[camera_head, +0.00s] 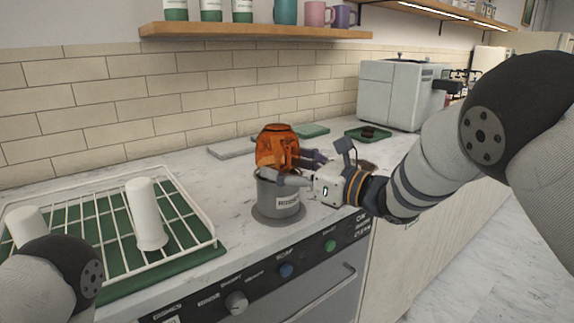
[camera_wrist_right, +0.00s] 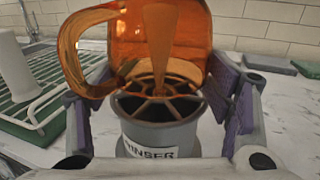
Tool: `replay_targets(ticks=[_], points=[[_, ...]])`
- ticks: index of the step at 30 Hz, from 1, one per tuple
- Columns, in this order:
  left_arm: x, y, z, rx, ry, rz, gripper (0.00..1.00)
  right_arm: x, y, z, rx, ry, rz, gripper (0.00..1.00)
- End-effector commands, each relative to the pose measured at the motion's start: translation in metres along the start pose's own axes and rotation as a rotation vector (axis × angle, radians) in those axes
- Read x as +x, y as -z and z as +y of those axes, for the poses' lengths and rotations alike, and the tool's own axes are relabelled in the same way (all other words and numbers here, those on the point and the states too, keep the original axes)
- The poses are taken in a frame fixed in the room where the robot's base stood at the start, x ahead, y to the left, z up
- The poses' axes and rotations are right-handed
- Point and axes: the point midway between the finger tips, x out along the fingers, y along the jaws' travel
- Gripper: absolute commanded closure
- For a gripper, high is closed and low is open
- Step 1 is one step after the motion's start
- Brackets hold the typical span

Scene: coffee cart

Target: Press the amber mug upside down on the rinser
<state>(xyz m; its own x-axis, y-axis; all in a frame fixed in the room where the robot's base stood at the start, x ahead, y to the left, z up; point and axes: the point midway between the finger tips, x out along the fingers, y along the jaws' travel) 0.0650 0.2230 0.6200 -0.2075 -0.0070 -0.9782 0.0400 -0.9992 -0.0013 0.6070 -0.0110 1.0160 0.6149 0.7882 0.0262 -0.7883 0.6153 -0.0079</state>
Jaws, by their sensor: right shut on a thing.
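The amber mug (camera_head: 273,148) is a see-through orange mug, upside down just above the grey rinser (camera_head: 268,197). My right gripper (camera_head: 299,168) reaches in from the right and is shut on it. In the right wrist view, the mug (camera_wrist_right: 190,35) has its handle on the left, between the purple finger pads of the gripper (camera_wrist_right: 163,85). The labelled rinser (camera_wrist_right: 150,137) is below it, its spokes partly showing. I cannot tell whether the mug's rim touches the spokes. My left gripper is out of view; only part of that arm shows.
A white wire rack (camera_head: 105,195) on a green mat holds white cups (camera_head: 147,213) at the left. A grey machine (camera_head: 402,92) and a small green tray (camera_head: 358,133) stand at the back right. A shelf (camera_head: 255,31) with mugs hangs above. Knobs line the counter's front.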

Motion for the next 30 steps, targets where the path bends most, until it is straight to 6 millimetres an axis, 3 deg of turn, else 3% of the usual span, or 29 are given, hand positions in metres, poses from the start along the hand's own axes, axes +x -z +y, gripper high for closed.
replay_targets(ticks=[2, 21, 30], points=[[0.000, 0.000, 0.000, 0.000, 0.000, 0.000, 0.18, 0.000, 0.005, 0.002, 0.009, -0.002, 0.012, 0.60], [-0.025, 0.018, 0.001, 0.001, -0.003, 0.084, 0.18, 0.001, -0.068, 0.001, -0.004, -0.001, -0.001, 0.60], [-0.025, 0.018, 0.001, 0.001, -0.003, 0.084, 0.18, 0.002, -0.070, 0.000, 0.001, 0.000, 0.001, 0.60]])
